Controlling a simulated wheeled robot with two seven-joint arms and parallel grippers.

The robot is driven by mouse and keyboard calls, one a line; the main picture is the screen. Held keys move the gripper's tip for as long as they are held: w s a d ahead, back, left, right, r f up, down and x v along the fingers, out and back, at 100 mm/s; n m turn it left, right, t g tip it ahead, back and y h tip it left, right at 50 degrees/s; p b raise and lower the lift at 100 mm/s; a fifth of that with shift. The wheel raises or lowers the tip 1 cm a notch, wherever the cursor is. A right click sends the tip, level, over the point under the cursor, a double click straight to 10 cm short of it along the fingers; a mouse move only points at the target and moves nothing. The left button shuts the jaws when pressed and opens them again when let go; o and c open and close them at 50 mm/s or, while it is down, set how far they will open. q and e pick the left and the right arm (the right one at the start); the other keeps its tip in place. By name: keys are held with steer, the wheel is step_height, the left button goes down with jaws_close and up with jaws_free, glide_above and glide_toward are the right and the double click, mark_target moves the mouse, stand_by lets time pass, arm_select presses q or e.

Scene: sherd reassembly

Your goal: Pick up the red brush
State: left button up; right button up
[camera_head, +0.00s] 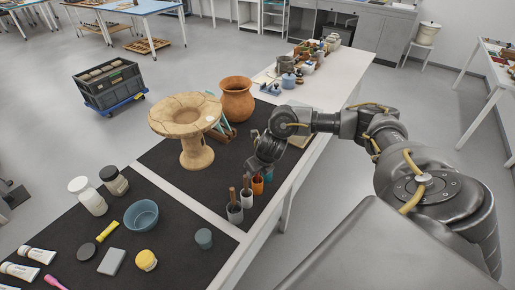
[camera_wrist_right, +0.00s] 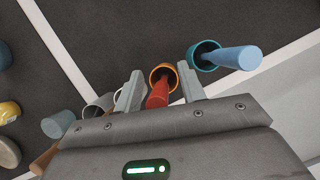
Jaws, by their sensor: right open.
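The red brush (camera_wrist_right: 158,95) stands in an orange cup (camera_wrist_right: 163,71) in the right wrist view, its handle pointing toward the camera. My right gripper (camera_wrist_right: 161,82) is open, with one finger on each side of the red handle; I cannot tell whether either finger touches it. In the head view the orange cup (camera_head: 257,184) stands near the table's right edge, just below my right gripper (camera_head: 256,166). The gripper hides most of the brush there. My left gripper is not in view.
A teal cup with a blue-handled brush (camera_wrist_right: 231,57) stands close beside the orange cup. Grey cups with brown handles (camera_head: 234,209) stand on the other side. A carved pedestal vessel (camera_head: 196,150) and terracotta pot (camera_head: 237,99) stand behind.

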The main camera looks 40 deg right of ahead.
jaws_close()
step_height(320, 180, up, 10)
steer(key=shift+r, duration=0.1)
stand_by(0.5)
